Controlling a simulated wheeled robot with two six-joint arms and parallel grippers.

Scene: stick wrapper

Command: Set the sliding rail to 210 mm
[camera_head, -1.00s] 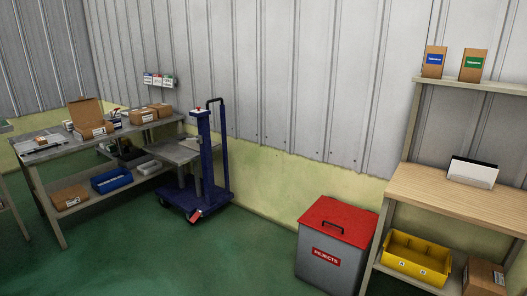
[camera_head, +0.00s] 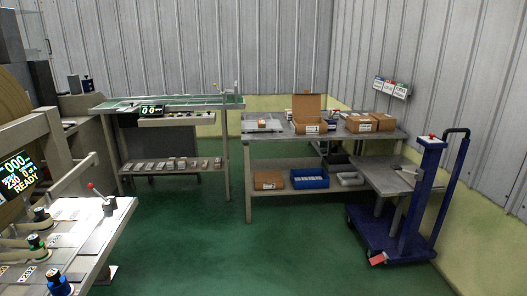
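Neither of my grippers is in view. I cannot make out for certain which part is the sliding rail. A bench with a green top (camera_head: 190,102) stands at the back left, with a long bar along it and a small display (camera_head: 151,111) whose lit digits look like zeros. At the left edge is a machine with a larger display (camera_head: 17,173) that reads READY, with other digits only partly legible. No rail setting is readable.
A grey table (camera_head: 290,134) holds an open carton (camera_head: 310,112) and several boxes, with a blue bin (camera_head: 309,178) on its lower shelf. A blue lift cart (camera_head: 422,195) stands at the right. The green floor (camera_head: 235,250) between the machine and the cart is clear.

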